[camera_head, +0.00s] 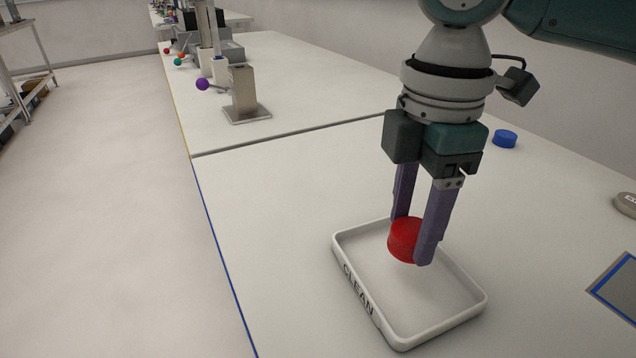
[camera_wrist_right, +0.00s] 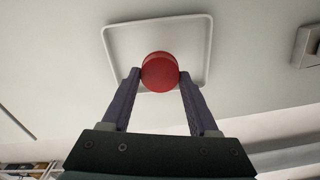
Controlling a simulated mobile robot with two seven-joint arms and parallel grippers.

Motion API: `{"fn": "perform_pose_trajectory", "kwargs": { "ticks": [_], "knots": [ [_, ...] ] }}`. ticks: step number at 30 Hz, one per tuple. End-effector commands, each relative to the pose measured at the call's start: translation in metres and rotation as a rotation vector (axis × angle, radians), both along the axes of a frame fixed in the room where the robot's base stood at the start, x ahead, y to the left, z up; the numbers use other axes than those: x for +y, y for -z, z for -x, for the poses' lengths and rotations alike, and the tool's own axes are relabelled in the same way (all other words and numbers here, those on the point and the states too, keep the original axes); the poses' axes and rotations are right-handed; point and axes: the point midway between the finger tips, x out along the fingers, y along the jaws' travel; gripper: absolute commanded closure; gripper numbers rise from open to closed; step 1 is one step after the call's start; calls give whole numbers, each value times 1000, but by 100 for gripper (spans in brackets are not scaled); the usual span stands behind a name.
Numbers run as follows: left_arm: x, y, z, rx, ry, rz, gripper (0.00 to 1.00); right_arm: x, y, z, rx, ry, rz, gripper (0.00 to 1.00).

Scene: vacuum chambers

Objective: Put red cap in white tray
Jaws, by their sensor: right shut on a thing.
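The red cap (camera_head: 404,240) is round and sits between the fingers of my right gripper (camera_head: 412,235), which is shut on it. The right wrist view also shows the red cap (camera_wrist_right: 160,72) between both fingertips of the right gripper (camera_wrist_right: 160,78). The white tray (camera_head: 365,297), marked CLEAN on its side, lies on the bench below. The cap is over the tray's area in the head view; how far above its floor it is, I cannot tell exactly. The tray's rim (camera_wrist_right: 208,40) also shows in the right wrist view. My left gripper is not in view.
A blue cap (camera_head: 504,139) lies on the bench behind the right arm. A blue-bordered panel (camera_head: 615,287) and a grey round object (camera_head: 626,204) are at the right. The bench left of the tray is clear.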

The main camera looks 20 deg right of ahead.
Motion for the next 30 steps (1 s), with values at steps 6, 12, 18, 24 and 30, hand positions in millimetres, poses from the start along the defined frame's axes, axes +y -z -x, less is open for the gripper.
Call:
{"fn": "perform_pose_trajectory", "kwargs": {
  "ticks": [6, 12, 18, 24, 30],
  "knots": [
    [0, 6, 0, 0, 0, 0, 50, 0, 19, 0, 2, 1, 0, 91],
    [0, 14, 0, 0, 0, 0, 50, 0, 49, 0, 2, 1, 0, 91],
    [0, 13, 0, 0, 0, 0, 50, 0, 49, 0, 0, 0, -1, 91],
    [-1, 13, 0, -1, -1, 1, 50, 0, 53, 0, 0, 1, 0, 39],
    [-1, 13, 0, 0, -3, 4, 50, 0, 52, 0, 0, 1, 0, 16]
  ]
}}
